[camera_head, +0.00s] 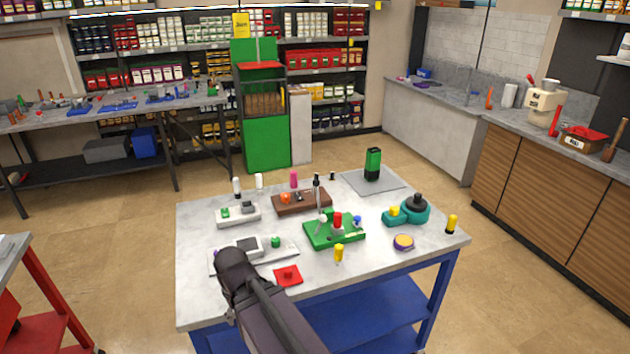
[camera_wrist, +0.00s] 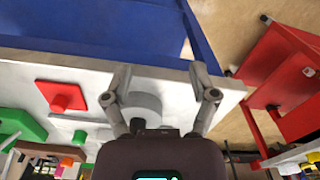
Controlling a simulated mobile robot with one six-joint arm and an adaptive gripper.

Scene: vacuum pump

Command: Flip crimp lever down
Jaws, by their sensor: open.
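I cannot tell for sure whether the rod is the crimp lever. My gripper is at the table's front left, largely hidden behind my arm in the head view. In the wrist view my gripper (camera_wrist: 160,68) is open, its fingers spread above the table. A grey rounded part (camera_wrist: 142,106) shows between the fingers; I see no contact. The green device is to the gripper's right in the head view.
The table (camera_head: 195,300) also holds a red block (camera_head: 288,275), a green knob (camera_head: 275,241), a yellow-topped peg (camera_head: 339,253), a brown block (camera_head: 302,202) and a teal device (camera_head: 414,210). A red-framed bench (camera_head: 60,300) stands at left.

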